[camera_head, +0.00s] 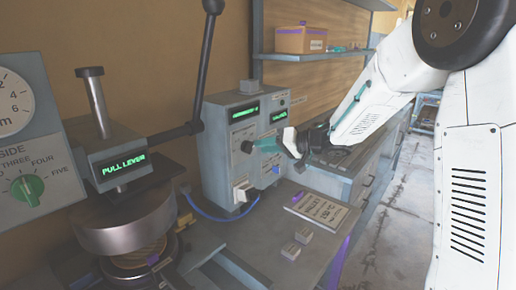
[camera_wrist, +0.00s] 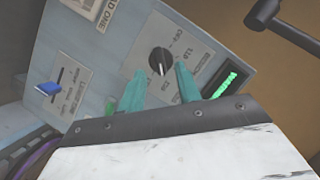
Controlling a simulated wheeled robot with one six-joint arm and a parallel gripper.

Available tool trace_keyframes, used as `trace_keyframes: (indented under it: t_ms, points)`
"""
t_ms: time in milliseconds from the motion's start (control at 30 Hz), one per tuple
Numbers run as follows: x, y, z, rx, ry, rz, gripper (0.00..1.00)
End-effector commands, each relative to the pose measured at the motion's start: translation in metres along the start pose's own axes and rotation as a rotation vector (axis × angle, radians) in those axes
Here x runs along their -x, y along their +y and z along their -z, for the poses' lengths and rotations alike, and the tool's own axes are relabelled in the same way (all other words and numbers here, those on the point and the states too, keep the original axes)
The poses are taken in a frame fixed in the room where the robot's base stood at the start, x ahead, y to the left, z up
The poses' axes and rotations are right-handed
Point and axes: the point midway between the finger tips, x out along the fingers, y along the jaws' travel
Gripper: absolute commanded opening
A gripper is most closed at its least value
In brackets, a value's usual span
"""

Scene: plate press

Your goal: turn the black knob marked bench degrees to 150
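The black knob (camera_wrist: 160,60) is on a pale dial plate on the grey control box (camera_wrist: 215,35). Printed marks ring it, too blurred to read surely. A light line on the knob points toward the bottom of the wrist view. In the head view the knob (camera_head: 247,146) shows at the left end of my gripper's teal fingers. My gripper (camera_wrist: 160,72) is open, with one fingertip on each side of the knob and a gap between. Whether either fingertip touches it I cannot tell. My gripper (camera_head: 262,144) also shows in the head view, in front of the box.
A blue slider (camera_wrist: 47,88) and a green display (camera_wrist: 226,84) flank the knob. The press (camera_head: 125,215) with its long lever (camera_head: 206,60) stands left of the box.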

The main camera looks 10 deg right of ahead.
Motion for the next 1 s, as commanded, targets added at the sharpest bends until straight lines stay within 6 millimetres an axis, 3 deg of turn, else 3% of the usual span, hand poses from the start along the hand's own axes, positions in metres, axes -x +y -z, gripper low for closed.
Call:
trace_keyframes:
  t_ms: [100,300,1000]
  points:
    - [0.022,0.0,0.001,0.0,0.002,-0.001,0.34]
    - [0.041,0.0,0.0,-0.001,0.0,0.0,0.34]
    - [0.044,0.0,0.0,-0.001,-0.001,0.0,0.34]
